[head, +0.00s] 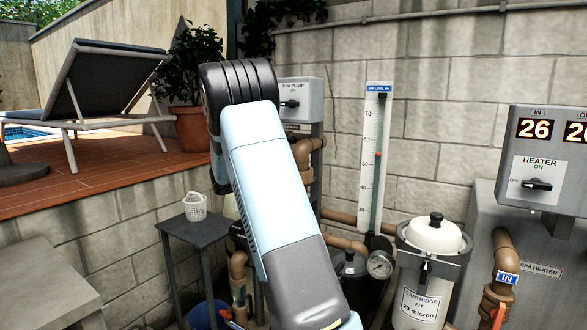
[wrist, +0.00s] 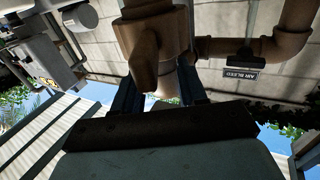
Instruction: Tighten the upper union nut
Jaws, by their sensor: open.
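In the wrist view, a thick brown pipe fitting (wrist: 150,32) with a flared, lug-like lower part (wrist: 144,68) stands in front of the palm. I cannot tell for sure whether this is the upper union nut. My gripper (wrist: 158,75) is open, with one dark blue finger on each side of the fitting's lower part. Whether the fingers touch it is unclear. In the head view my blue arm hides my gripper and part of the brown pipework (head: 310,148) beside the spa pump switch box (head: 300,100).
In the wrist view, a brown side pipe (wrist: 222,46) with an air bleed tag (wrist: 240,72) runs close on the right. In the head view, a level gauge (head: 375,160), a cartridge filter (head: 430,260) and a heater (head: 540,165) stand right.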

